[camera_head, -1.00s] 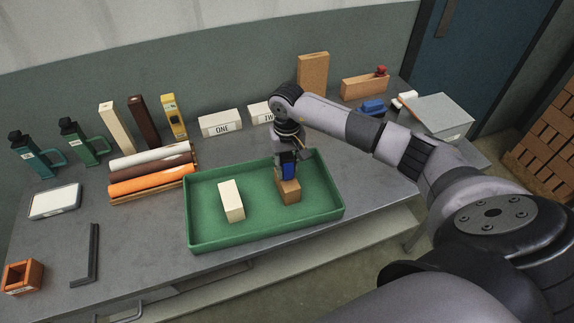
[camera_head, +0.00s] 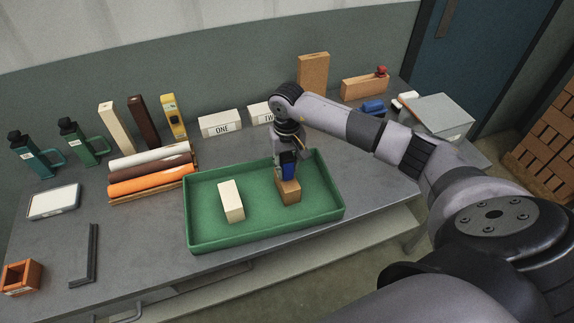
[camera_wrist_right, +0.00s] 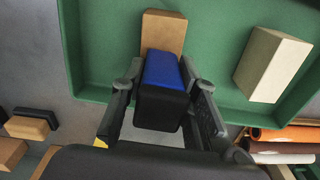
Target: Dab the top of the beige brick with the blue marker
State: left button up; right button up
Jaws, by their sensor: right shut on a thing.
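A pale beige brick (camera_head: 231,201) stands in the green tray (camera_head: 215,243), left of a tan-brown brick (camera_head: 289,192). Both also show in the wrist view, the pale one (camera_wrist_right: 273,64) at the right and the tan one (camera_wrist_right: 163,30) at the top. My right gripper (camera_head: 287,165) is shut on the blue marker (camera_wrist_right: 164,73), a block with a blue end and a black body. The marker's blue end (camera_head: 288,172) is at the top of the tan-brown brick; I cannot tell if they touch. It is apart from the pale brick. My left gripper is not in view.
Rolls (camera_head: 150,182) lie left of the tray, with upright blocks and green bottles (camera_head: 78,141) behind. Signs reading ONE (camera_head: 220,123) and TWO stand at the back. A grey box (camera_head: 436,115) is at the right. The tray floor around the bricks is clear.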

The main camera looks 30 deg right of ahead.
aim_at(287, 155)
jog(key=shift+s, duration=0.1)
jog(key=shift+r+p, duration=0.55)
jog(key=shift+r, duration=0.3)
jog(key=shift+r+p, duration=1)
jog(key=shift+r, duration=1.65)
